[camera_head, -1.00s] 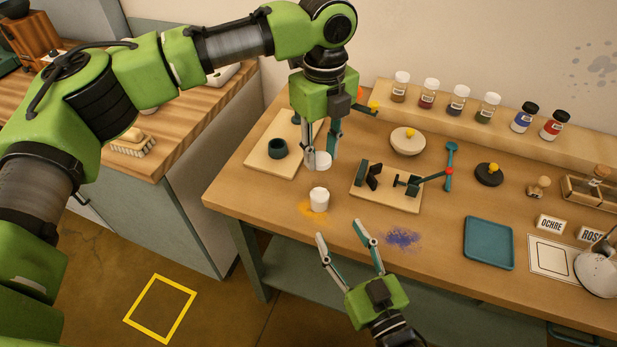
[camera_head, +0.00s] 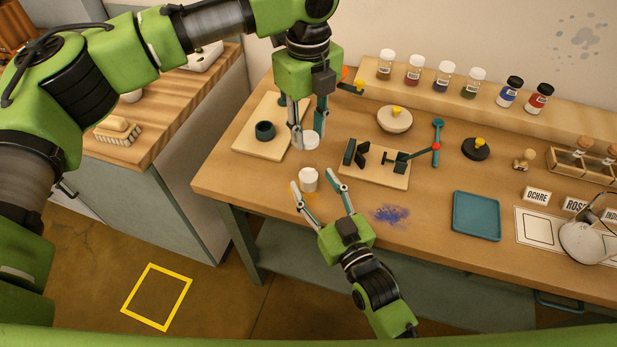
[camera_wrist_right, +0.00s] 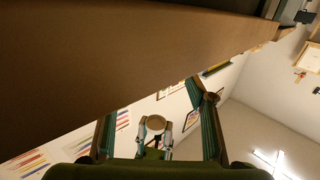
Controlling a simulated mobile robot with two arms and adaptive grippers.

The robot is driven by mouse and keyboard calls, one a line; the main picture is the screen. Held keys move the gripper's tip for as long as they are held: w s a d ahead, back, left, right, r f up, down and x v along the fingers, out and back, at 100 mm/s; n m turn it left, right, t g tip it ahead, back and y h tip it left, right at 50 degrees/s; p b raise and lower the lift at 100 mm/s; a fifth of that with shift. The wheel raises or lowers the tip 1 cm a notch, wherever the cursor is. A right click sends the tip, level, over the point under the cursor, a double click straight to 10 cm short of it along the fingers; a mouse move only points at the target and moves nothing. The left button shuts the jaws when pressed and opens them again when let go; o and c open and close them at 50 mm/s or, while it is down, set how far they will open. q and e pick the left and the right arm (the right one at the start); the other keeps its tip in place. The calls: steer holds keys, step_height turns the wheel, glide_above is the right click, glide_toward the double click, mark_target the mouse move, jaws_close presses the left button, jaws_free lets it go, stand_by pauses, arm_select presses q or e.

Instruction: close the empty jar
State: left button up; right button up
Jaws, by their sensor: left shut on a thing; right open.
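The white jar (camera_head: 309,181) stands upright near the table's front left edge, beside a little orange powder. My left gripper (camera_head: 308,134) is shut on a white lid (camera_head: 311,142) and holds it apart from the jar, behind and above it in the head view. My right gripper (camera_head: 312,180) is open, its fingertips on either side of the jar; whether they touch it cannot be told. In the right wrist view its two fingers stand apart, and a pale round thing (camera_wrist_right: 155,124) between grey parts, perhaps the held lid, shows between them.
A board with a dark cup (camera_head: 265,131) is at left, and a board with a black clamp (camera_head: 371,157) stands right of the jar. Blue powder (camera_head: 390,214) and a teal tray (camera_head: 477,216) lie further right. Several pigment jars line the rear shelf (camera_head: 428,86).

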mark_target(313, 182)
steer(key=shift+x, duration=1.85)
jaws_close()
arm_select(q)
steer(key=shift+f, duration=2.5)
steer(key=shift+f, duration=0.9)
steer(key=shift+f, duration=0.55)
